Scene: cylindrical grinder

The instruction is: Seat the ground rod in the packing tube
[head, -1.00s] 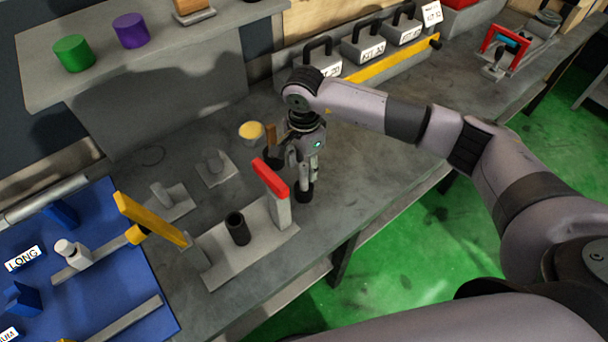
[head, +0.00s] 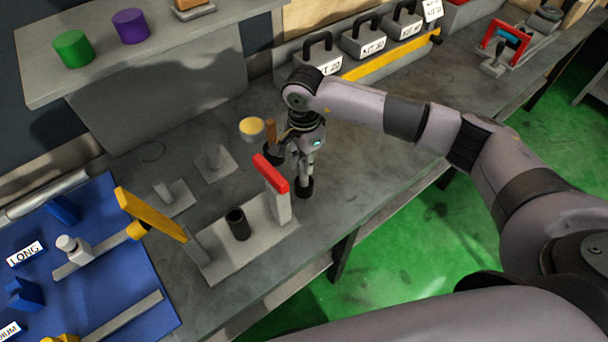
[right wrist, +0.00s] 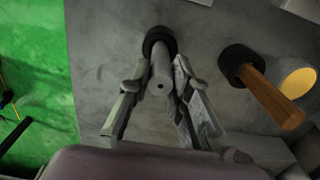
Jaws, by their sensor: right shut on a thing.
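My right gripper (right wrist: 160,79) is shut on the grey ground rod (right wrist: 163,72), whose near end shows a small centre hole. In the head view my right gripper (head: 305,158) points down over the bench, right of the red-topped post. The rod's far end meets a black round cup or tube (right wrist: 154,36), which also stands at the bench in the head view (head: 304,187). I cannot tell how deep the rod sits in it. My left gripper is out of view.
A red-topped post (head: 279,197) stands close left of my right gripper. A wooden handle in a black base (right wrist: 262,85) and a yellow-topped cup (head: 251,129) are behind.

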